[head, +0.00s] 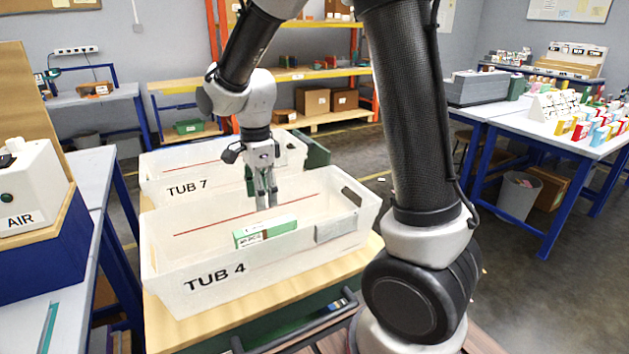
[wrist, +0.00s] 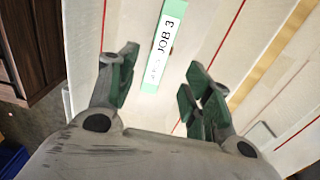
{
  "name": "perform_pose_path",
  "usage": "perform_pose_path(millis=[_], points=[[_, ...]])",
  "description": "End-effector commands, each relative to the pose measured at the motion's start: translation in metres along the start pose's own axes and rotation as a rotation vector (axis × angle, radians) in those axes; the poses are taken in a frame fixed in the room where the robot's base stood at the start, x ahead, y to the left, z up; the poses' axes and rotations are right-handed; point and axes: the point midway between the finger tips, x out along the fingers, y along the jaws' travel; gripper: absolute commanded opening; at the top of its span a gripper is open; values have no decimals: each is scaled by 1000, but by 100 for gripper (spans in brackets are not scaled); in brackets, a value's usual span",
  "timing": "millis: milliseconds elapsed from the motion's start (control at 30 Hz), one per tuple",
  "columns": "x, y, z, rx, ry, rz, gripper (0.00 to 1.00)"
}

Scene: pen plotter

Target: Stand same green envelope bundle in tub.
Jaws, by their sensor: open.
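The green envelope bundle (head: 265,232) is inside the white tub marked TUB 4 (head: 205,292), close to its near wall. It appears to stand on a long edge, its length running left to right. Its base is not clearly visible. My gripper (head: 266,204) points down over the tub, above and just behind the bundle in the head view.
A second white tub marked TUB 7 (head: 160,172) stands behind. A grey block or plate (head: 337,228) is at TUB 4's right end. A red line runs along the tub's far wall. A bench with an AIR unit (head: 25,195) is at left. The tub's right half has free room.

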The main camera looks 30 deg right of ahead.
Motion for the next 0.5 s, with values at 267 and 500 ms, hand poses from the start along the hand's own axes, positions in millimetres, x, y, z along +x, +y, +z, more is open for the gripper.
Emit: perform_pose_path(millis=[267, 500], points=[[-73, 49, -58, -430, -3, -120, 50], [-128, 143, -120, -1071, 124, -258, 50]])
